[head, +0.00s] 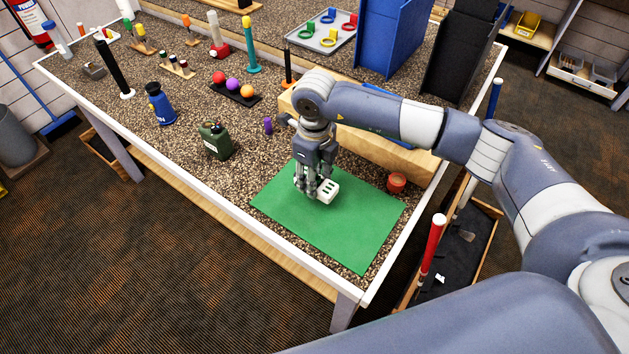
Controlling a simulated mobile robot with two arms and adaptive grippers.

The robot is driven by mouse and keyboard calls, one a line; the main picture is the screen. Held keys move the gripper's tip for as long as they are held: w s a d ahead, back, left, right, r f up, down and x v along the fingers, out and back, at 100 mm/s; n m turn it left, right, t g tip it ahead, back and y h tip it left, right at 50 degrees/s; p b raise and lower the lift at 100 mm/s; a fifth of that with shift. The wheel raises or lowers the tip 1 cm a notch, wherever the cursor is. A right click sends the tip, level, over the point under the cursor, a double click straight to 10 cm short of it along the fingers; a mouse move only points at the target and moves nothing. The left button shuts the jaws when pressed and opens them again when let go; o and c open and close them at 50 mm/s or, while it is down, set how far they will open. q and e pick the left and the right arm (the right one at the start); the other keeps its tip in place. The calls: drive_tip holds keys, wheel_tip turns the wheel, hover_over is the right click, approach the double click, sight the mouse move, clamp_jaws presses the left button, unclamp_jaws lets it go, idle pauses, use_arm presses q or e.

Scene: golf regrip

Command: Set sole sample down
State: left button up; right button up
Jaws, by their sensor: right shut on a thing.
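The sole sample (328,191) looks like a small white block with dark slots on its face. My right gripper (313,190) points down over the green mat (346,231) and is shut on the sample, whose right part sticks out past the fingers. The sample is low over the upper middle of the mat; I cannot tell if it touches it. The fingers hide the sample's left part. My left gripper is not in view.
An orange-red roll (397,182) stands by the mat's right corner. A wooden block (372,148) lies behind the mat. The mat's front part is clear.

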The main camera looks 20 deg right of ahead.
wheel_tip(320, 180, down, 2)
drive_tip(key=shift+f+p, duration=0.25)
drive_tip(key=shift+p, duration=0.4)
drive_tip(key=shift+f, duration=0.5)
drive_tip(key=shift+f, duration=0.15)
drive_tip(key=o, duration=1.1)
